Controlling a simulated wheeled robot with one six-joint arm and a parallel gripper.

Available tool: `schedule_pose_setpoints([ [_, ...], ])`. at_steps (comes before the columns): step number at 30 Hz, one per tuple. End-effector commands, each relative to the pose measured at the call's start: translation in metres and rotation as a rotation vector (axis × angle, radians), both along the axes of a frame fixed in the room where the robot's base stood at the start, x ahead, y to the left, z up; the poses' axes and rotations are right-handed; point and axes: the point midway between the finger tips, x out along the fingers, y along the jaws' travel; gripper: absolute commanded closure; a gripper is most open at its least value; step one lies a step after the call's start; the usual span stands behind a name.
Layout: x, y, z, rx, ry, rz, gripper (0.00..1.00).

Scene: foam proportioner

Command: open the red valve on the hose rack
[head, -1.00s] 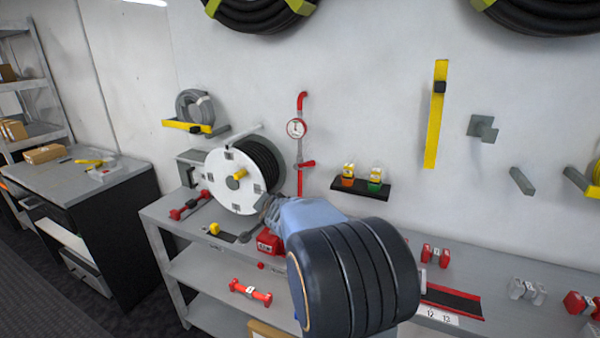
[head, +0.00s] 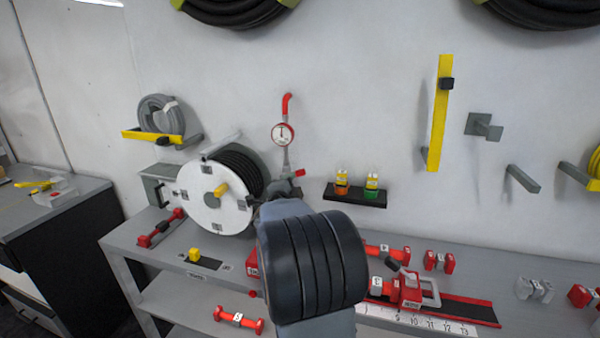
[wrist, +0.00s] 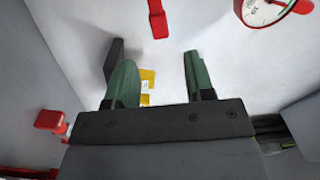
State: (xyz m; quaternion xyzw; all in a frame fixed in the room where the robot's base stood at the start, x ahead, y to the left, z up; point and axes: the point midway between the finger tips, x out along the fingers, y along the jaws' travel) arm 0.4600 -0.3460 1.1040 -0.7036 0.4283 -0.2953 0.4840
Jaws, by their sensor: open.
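The red valve (head: 299,173) sits on the wall pipe below a round gauge (head: 283,133), beside the hose reel (head: 218,195). In the head view only a small red part of it shows past my arm. In the wrist view a red lever (wrist: 157,18), likely the valve's, lies beyond the fingertips at the top, and the gauge (wrist: 270,8) is at upper right. My gripper (wrist: 160,62) is open, with two green fingers apart and nothing between them. The lever is apart from both fingers in that view. In the head view my arm hides most of the gripper.
A small black wall shelf (head: 355,197) with two bottles is right of the valve. The bench (head: 130,240) below holds red fittings and a red handled device (head: 410,290). A yellow bar (head: 438,115) and pegs are on the wall at right.

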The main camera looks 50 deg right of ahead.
Motion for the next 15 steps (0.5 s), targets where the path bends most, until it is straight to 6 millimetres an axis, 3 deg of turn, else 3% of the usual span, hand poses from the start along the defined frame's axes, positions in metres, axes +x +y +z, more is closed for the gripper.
schedule_pose_setpoints([
  [6, 0.019, -0.039, 0.000, 0.000, 0.002, -0.002, 0.51],
  [15, 0.038, -0.074, 0.000, 0.001, 0.003, -0.001, 0.51],
])
